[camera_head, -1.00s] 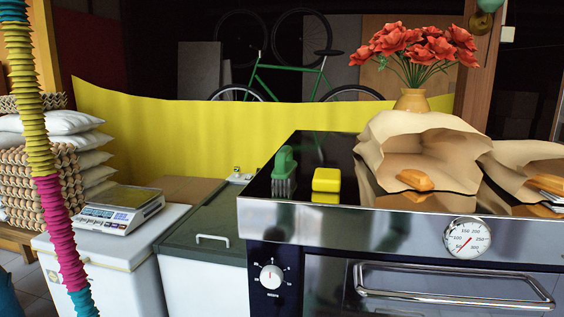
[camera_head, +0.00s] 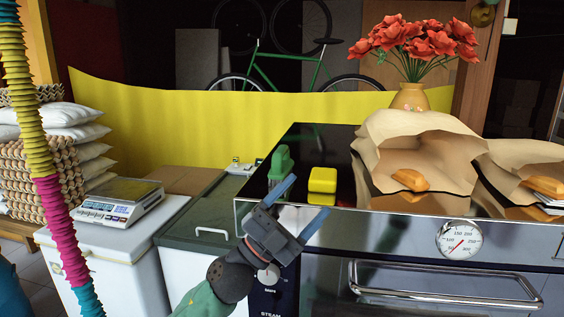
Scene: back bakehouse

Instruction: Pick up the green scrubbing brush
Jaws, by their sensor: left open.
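The green scrubbing brush (camera_head: 281,161) stands on the dark, glossy oven top near its left edge. My left gripper (camera_head: 302,208) has come in from below, in front of the oven's front edge. Its two blue-grey fingers are apart, with nothing between them, and point up and to the right. My right gripper is not in view.
A yellow block (camera_head: 322,180) stands close to the right of the brush. Open paper bags (camera_head: 420,150) with bread and a vase of red flowers (camera_head: 411,97) stand farther right. The oven's metal front edge (camera_head: 400,222) lies below. A scale (camera_head: 120,204) sits on the white chest at left.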

